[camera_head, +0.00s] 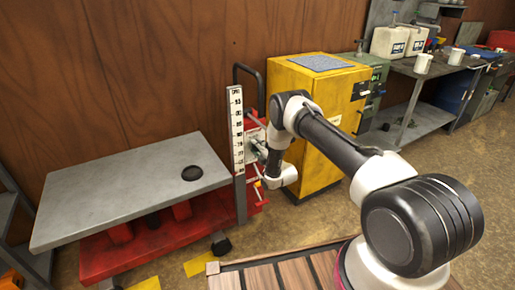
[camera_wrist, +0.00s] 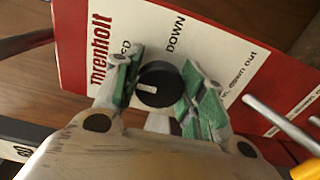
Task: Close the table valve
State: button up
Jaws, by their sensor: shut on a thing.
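The valve is a round black knob (camera_wrist: 155,80) with a pale pointer mark, on a red and white panel (camera_wrist: 215,32) in the wrist view. The panel reads "Threnholt" and "DOWN"; another word is partly hidden by a finger. My gripper (camera_wrist: 164,66) has its green-padded fingers on both sides of the knob and is shut on it. In the head view my gripper (camera_head: 261,151) reaches the panel beside the lift table, and the knob is too small to make out. The lift table has a grey top (camera_head: 100,205) and a red base (camera_head: 95,258).
A ruler post (camera_head: 237,130) stands just left of my gripper. A yellow cabinet (camera_head: 305,85) stands close behind my arm. A black disc (camera_head: 192,173) lies on the tabletop.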

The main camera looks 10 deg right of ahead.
jog(key=shift+f, duration=0.1)
jog(key=o, duration=1)
jog(key=shift+o, duration=0.2)
jog(key=v, duration=1.2)
